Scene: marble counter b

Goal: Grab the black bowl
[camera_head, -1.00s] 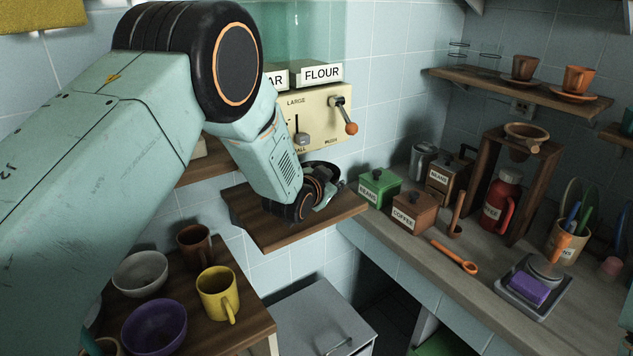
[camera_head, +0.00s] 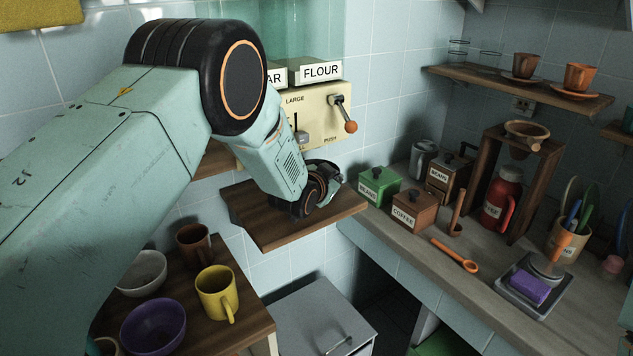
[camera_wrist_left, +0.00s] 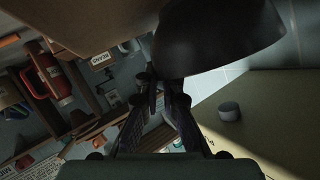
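The black bowl (camera_head: 322,165) is at the wooden shelf under the cream dispenser, partly hidden by my left gripper (camera_head: 326,190). In the left wrist view the bowl (camera_wrist_left: 220,38) is a large dark curved shape at the top, looking tilted because that view is rolled. The two left fingers (camera_wrist_left: 164,88) reach up to the bowl's lower edge and their tips are close together. The tips are dark against the dark bowl, so I cannot tell whether they grip its rim. My right gripper is not in view.
The wooden shelf (camera_head: 262,228) has bare room at its front. The dispenser (camera_head: 318,112) with its lever is just behind. Green (camera_head: 379,186) and brown (camera_head: 414,211) boxes stand on the counter to the right. A yellow mug (camera_head: 217,293) and purple bowl (camera_head: 153,327) are below left.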

